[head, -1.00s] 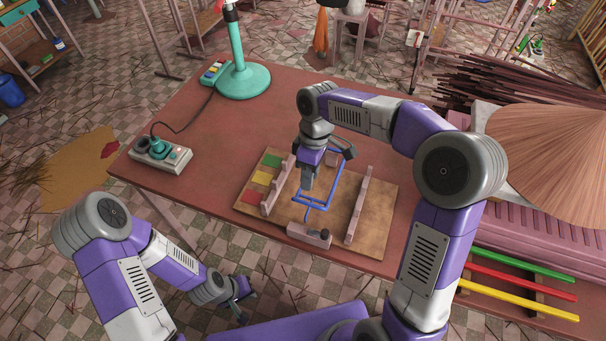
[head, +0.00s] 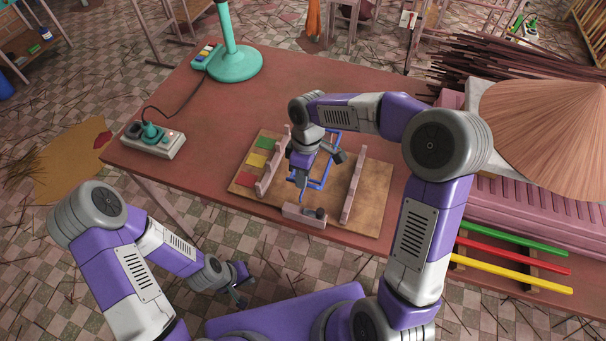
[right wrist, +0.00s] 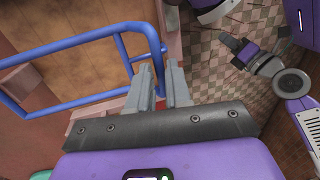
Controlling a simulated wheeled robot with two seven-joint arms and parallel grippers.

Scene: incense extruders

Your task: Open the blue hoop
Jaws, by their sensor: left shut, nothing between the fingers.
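The blue hoop (head: 323,178) is a rectangular rod frame lying over a brown wooden board (head: 338,203) on the red table. In the head view my right gripper (head: 300,182) is over its near left part, hiding some of it. In the right wrist view the hoop (right wrist: 75,44) shows large, and one bar runs between the two grey fingers of my right gripper (right wrist: 160,88). The fingers stand apart; whether they touch the bar I cannot tell. My left gripper (head: 240,292) is shut and empty, low over the floor in front of the table.
Wooden rails (head: 353,192) stand on the board, with a small block (head: 304,215) at its near edge. Green, yellow and red patches (head: 256,160) lie left. A joystick box (head: 153,140) and a teal stand (head: 235,64) are further left. A straw hat (head: 550,130) is right.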

